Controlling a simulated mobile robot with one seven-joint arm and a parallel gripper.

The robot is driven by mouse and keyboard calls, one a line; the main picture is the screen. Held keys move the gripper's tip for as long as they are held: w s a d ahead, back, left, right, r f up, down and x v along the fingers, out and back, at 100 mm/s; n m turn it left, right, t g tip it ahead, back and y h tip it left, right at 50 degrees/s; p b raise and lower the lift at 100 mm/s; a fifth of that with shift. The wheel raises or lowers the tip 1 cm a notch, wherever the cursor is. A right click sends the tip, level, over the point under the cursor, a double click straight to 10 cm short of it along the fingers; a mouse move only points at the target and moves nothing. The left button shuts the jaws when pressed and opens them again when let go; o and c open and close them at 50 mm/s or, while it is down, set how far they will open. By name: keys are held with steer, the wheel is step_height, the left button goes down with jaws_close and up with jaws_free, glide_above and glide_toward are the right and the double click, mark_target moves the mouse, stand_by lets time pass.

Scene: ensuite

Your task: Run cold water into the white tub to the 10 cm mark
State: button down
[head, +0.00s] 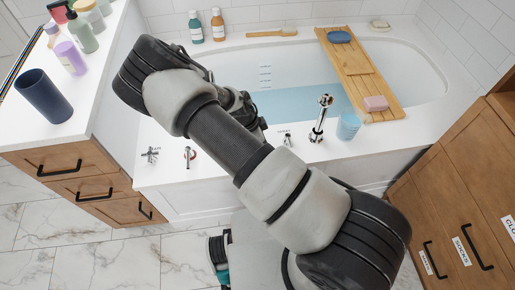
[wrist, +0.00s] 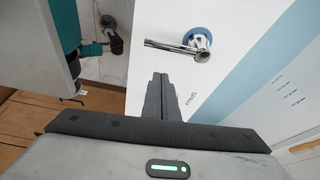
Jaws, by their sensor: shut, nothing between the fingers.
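The white tub (head: 410,60) holds pale blue water (head: 290,103). Marks (head: 265,77) on its far inner wall show above the water; their numbers are too small to read. A chrome spout (head: 319,118) stands on the near rim; I cannot tell whether water runs from it. In the wrist view, a chrome lever (wrist: 175,46) with a blue ring at its base stands on the white deck. My gripper (wrist: 160,78) is shut and empty, its fingertips just short of the lever, apparently apart from it. My arm hides the gripper in the head view.
On the near deck are a cross handle (head: 150,154), a lever with a reddish ring (head: 190,156) and a small chrome fitting (head: 287,139). A blue cup (head: 348,126) stands beside the spout. A wooden bath tray (head: 352,68) spans the tub. Cabinets flank both sides.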

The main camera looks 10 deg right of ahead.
steer(key=p+v, duration=0.1)
steer(key=v, duration=0.9)
steer(key=shift+d+p, duration=0.25)
steer(key=shift+p, duration=0.1)
